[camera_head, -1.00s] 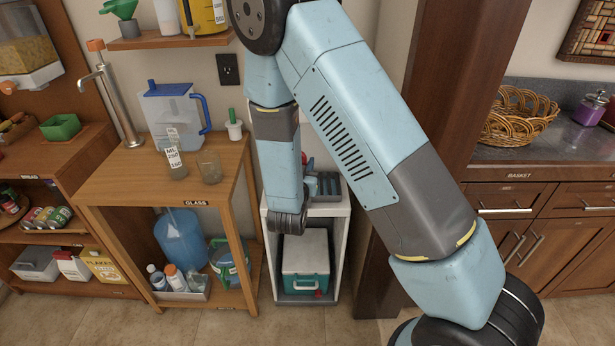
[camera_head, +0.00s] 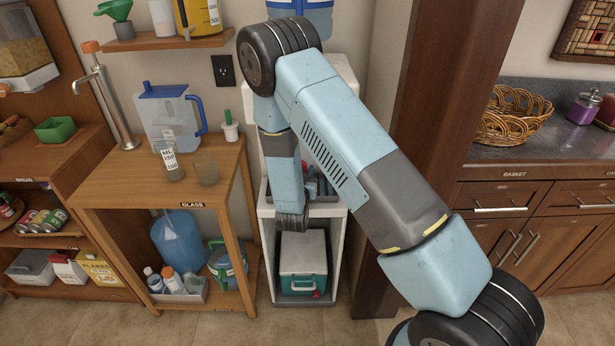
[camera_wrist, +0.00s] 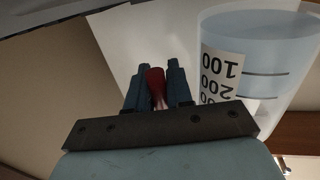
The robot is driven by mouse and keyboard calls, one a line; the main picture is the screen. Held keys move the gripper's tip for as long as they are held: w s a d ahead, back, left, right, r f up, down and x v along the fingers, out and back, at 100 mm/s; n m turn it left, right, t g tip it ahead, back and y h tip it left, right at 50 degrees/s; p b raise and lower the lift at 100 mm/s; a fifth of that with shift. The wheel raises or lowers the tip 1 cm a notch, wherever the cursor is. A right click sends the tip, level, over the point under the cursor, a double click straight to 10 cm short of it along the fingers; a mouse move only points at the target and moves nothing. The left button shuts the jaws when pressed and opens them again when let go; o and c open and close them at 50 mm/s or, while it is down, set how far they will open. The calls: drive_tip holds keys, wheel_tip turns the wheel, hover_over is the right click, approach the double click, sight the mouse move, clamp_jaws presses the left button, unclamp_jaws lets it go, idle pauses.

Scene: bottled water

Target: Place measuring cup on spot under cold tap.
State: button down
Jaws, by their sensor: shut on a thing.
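The measuring cup (camera_wrist: 272,82) is a clear bluish vessel with a white 100/200 label that reads upside down in the wrist view. It fills the right side there, close beside my gripper (camera_wrist: 157,74). In the head view my arm covers the gripper, most of the cup and the taps. The white water dispenser (camera_head: 342,75) stands behind my arm, with a blue bottle (camera_head: 320,18) on top.
A teal-and-white cooler box (camera_head: 303,268) sits in the dispenser's lower bay. Left is a wooden stand (camera_head: 130,185) with a pitcher (camera_head: 168,112) and glass vessels (camera_head: 205,168). A brown post (camera_head: 425,110) rises close on the right.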

drive_tip(key=shift+f, duration=0.8)
drive_tip(key=shift+f, duration=0.1)
drive_tip(key=c, duration=1)
unclamp_jaws()
drive_tip(key=v, duration=1.2)
